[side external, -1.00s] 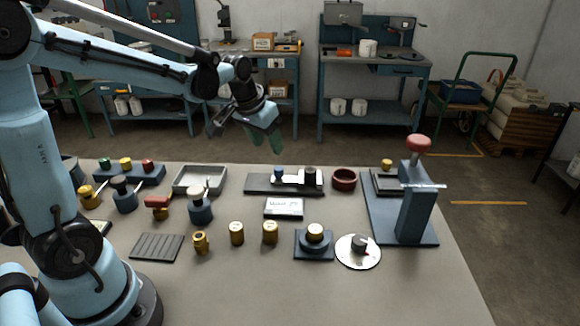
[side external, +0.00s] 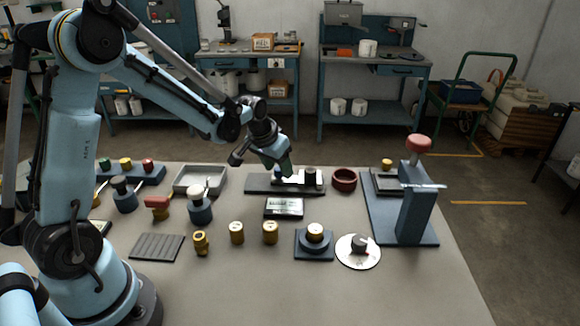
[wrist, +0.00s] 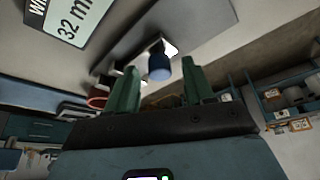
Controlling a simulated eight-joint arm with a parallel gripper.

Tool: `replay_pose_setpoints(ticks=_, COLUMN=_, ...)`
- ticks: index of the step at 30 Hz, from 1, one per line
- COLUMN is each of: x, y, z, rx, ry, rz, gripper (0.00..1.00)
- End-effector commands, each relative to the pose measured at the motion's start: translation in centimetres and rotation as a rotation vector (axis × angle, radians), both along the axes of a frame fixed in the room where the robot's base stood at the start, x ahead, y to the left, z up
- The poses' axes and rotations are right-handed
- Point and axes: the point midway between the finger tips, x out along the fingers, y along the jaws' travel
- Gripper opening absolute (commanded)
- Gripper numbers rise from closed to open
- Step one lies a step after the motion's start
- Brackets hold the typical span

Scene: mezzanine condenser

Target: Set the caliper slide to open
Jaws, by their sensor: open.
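The caliper (side external: 256,186) is a dark flat base on the bench with a light slide and jaw plate on it. A black post (side external: 310,174) stands at its right. The blue knob (wrist: 159,66) of the slide shows in the wrist view between my fingertips; in the side view it is mostly hidden behind my fingers. A readout plate (side external: 284,207) in front of the caliper shows "32 mm" in the wrist view (wrist: 72,20). Contact with the knob cannot be told.
A dark red ring (side external: 344,180) sits just right of the caliper. A blue press (side external: 409,205) with a red knob stands further right. A grey tray (side external: 200,181) lies to the left. Brass weights (side external: 237,233) and a dial (side external: 357,252) are in front.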

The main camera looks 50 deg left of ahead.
Motion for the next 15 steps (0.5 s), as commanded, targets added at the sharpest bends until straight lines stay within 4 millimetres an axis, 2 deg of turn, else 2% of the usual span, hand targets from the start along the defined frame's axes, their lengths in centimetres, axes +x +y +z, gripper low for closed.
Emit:
replay_pose_setpoints(ticks=4, x=0.00, y=0.00, z=0.01, rx=0.000, ry=0.000, rz=0.000, gripper=0.53)
replay_pose_setpoints(ticks=12, x=-0.01, y=0.00, z=0.03, rx=0.000, ry=0.000, rz=0.000, gripper=0.11)
replay_pose_setpoints(ticks=15, x=0.00, y=0.00, z=0.03, rx=0.000, ry=0.000, rz=0.000, gripper=0.00)
